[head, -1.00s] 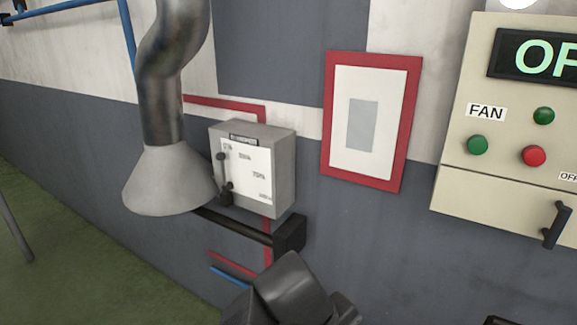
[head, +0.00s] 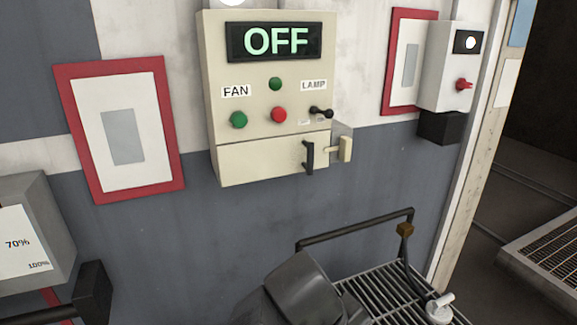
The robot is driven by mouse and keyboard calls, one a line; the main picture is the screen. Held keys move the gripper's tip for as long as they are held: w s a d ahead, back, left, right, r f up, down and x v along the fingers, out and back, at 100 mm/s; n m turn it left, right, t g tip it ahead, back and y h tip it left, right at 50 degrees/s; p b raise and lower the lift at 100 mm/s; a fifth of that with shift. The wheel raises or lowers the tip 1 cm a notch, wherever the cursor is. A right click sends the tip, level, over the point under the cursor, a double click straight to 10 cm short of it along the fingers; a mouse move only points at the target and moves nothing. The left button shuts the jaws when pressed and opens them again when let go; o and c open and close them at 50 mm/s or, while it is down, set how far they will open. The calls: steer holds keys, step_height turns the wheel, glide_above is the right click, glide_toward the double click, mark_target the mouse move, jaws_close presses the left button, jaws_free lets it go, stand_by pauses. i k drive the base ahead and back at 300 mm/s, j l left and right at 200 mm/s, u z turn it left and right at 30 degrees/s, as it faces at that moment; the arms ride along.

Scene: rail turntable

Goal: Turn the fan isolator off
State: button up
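A beige control panel (head: 225,160) hangs on the wall, with a "FAN" label (head: 236,92) above a green button (head: 238,120). Its display (head: 275,41) reads OFF in green. A red button (head: 279,115) sits beside it, and a small black toggle (head: 321,112) is under the "LAMP" label. To the right, a pale grey box (head: 452,65) carries a red handle (head: 464,85) and a small lit white disc. No marking names the isolator, so I cannot tell for sure which switch it is. My gripper is not in view; only a dark part of my arm shows at the bottom.
A black handle (head: 308,157) and a beige lever (head: 345,149) stick out at the panel's lower right. A wire rack (head: 375,292) with a black rail stands below. A grey box with percentage marks (head: 35,240) is at the left. A doorway opens at right.

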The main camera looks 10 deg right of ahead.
mark_target(460, 84)
steer(key=z, duration=1.3)
